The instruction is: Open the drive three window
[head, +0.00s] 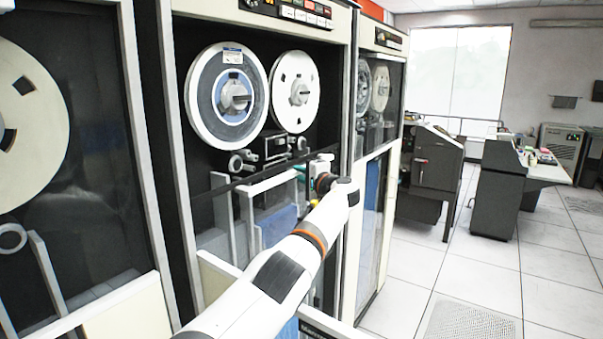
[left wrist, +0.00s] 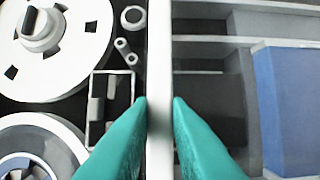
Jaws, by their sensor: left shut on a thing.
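The tape drive in the middle of the head view has two reels (head: 231,97) behind its front opening. A pale bar (head: 268,184) crosses its front below the reels and looks like the edge of the sliding window. My left gripper (head: 311,178) is at the right end of this bar, its teal fingers partly hidden by my wrist. In the left wrist view the teal fingers (left wrist: 160,105) are shut on the white bar (left wrist: 159,50), one on each side. The reels side looks clear and the other side greyer, as if behind glass. My right gripper is not in view.
Another drive with a large reel (head: 30,105) stands close on the left. A further drive (head: 380,85) stands on the right, beside my forearm. A dark cabinet (head: 436,160) and a console desk (head: 500,190) stand farther right. The tiled floor (head: 405,265) between is clear.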

